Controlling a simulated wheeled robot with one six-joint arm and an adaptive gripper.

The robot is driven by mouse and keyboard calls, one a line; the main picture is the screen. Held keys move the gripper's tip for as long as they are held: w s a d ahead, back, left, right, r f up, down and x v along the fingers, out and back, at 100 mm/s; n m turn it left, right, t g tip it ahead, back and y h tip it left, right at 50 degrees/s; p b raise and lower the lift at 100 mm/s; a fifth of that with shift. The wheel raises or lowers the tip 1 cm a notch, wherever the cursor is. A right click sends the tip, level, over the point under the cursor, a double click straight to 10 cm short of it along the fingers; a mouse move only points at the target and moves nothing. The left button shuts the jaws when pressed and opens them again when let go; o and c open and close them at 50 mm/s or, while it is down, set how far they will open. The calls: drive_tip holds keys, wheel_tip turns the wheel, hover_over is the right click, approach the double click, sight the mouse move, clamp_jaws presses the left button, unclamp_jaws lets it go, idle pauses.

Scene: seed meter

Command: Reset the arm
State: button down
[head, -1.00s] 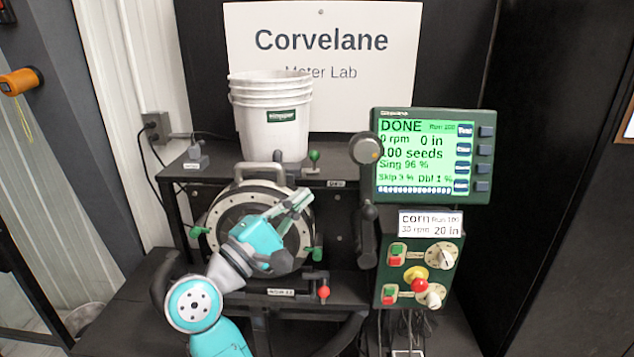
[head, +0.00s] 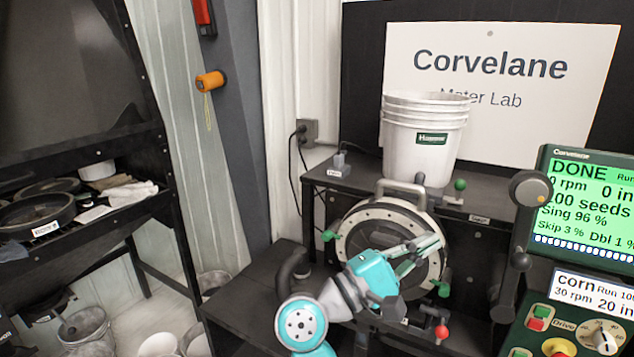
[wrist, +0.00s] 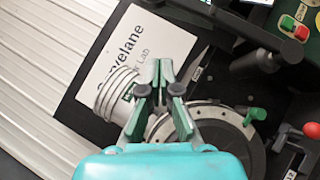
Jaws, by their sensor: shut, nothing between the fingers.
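My teal arm shows in the head view, with my gripper (head: 428,250) raised in front of the round seed meter (head: 360,222). The gripper is shut and empty. In the wrist view my gripper (wrist: 163,97) points toward the white bucket (wrist: 112,92) and the meter's pale rim (wrist: 205,117). I cannot tell whether the fingers touch the meter. The gripper and forearm hide part of the meter's face.
The white bucket (head: 424,140) stands on the black stand's upper shelf. The monitor (head: 590,205) reads DONE above the control box (head: 570,325) at the right. A rack (head: 130,165) with round pans stands at the left. Small buckets sit on the floor.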

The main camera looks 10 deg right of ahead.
drive_tip(key=s+a+f+m+t+y, duration=0.1)
drive_tip(key=s+f+m+t+y, duration=0.1)
drive_tip(key=s+f+y, duration=0.5)
drive_tip(key=s+a+f+m+t+y, duration=0.2)
drive_tip(key=s+f+y, duration=0.5)
drive_tip(key=s+f, duration=0.8)
drive_tip(key=s+a+f+m+t+y, duration=0.1)
drive_tip(key=s+f+m+t+y, duration=0.2)
drive_tip(key=s+f, duration=0.8)
drive_tip(key=s+t+y, duration=0.2)
drive_tip(key=s+y, duration=0.2)
drive_tip(key=s, duration=0.4)
drive_tip(key=shift+a+f+t+y, duration=0.2)
drive_tip(key=shift+a+t+y, duration=0.1)
drive_tip(key=shift+t, duration=0.1)
